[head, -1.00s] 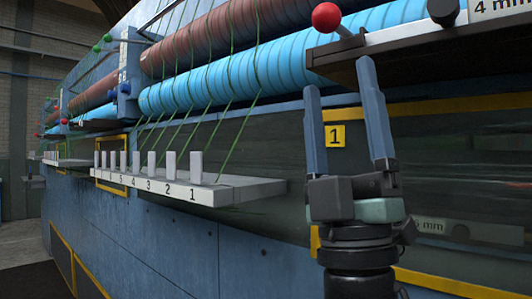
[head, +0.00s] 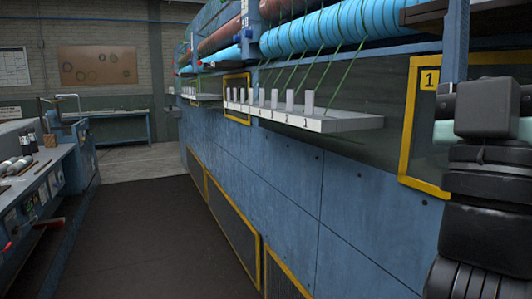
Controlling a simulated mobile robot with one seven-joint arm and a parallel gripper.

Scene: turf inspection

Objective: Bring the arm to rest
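No held object shows.
The machine's side runs back along the right, with blue rollers (head: 350,22) and green strands above a numbered white shelf (head: 345,122). A workbench (head: 35,185) with tools stands at left. The dark aisle floor (head: 135,240) between them is clear.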

